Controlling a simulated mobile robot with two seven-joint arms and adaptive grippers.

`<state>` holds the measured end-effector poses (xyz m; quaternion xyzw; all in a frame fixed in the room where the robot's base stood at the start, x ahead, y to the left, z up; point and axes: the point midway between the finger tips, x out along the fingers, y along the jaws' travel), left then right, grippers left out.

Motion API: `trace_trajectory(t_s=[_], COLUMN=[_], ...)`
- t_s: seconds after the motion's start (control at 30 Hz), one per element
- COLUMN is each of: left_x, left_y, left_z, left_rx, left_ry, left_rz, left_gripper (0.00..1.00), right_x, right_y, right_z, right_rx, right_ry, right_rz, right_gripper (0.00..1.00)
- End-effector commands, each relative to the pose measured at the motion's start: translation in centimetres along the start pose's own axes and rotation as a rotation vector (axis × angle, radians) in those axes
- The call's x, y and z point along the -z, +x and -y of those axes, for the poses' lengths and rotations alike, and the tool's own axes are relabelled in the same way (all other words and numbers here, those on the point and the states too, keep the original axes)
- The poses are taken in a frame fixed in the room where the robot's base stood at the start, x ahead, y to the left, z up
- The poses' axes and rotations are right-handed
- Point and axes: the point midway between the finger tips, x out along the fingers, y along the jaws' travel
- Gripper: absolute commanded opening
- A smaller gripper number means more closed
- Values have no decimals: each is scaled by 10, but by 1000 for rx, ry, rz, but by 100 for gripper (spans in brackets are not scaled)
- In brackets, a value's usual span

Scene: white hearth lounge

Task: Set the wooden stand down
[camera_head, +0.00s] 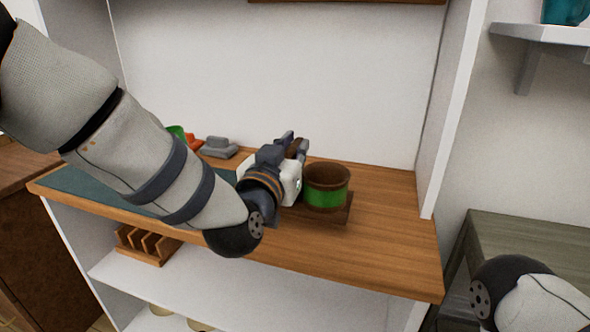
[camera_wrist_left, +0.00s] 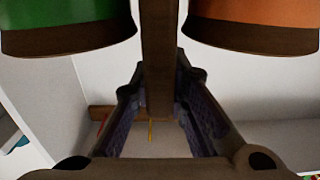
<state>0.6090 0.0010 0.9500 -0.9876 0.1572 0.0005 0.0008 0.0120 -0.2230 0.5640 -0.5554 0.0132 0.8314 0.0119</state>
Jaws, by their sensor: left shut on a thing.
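My left gripper (camera_head: 294,147) is shut on the upright wooden post of the wooden stand (camera_head: 342,214), and the post (camera_wrist_left: 158,55) runs between its fingers in the left wrist view. A brown cup with a green band (camera_head: 326,188) sits on the right part of the stand's base. In the left wrist view a green-banded cup (camera_wrist_left: 65,18) and an orange-banded cup (camera_wrist_left: 250,22) flank the post. My arm and gripper hide much of the stand. The base is at or just above the wooden counter (camera_head: 385,230); I cannot tell if they touch.
Grey blocks (camera_head: 218,147), an orange item (camera_head: 194,143) and a green item (camera_head: 177,132) are at the counter's back left. A dark mat (camera_head: 90,188) lies left. The counter's right part is clear, bounded by a white side panel (camera_head: 447,110). A wooden rack (camera_head: 146,245) stands below.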

Motion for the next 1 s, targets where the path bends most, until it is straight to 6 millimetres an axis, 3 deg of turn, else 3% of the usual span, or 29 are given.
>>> trace_trajectory(t_s=[0.2, 0.57, 0.6, 0.67, 1.0], left_x=[-34, -37, -38, -38, -34], left_y=[5, 5, 5, 5, 4], left_z=[0, 0, 0, 0, 0], left_rx=[0, 0, 0, 0, 0], left_ry=[0, 0, 0, 0, 1], left_rz=[0, -4, -2, -2, -4], left_gripper=[0, 0, 19, 33, 35], right_x=[-2, -2, -2, -2, -2], right_y=[8, 8, 8, 8, 7], right_z=[0, 0, 0, 0, 0], right_rx=[-1, -1, -1, -1, -1], right_ry=[-1, -1, -1, -1, -1], right_rz=[17, 17, 17, 17, 15], right_gripper=[40, 40, 40, 40, 40])
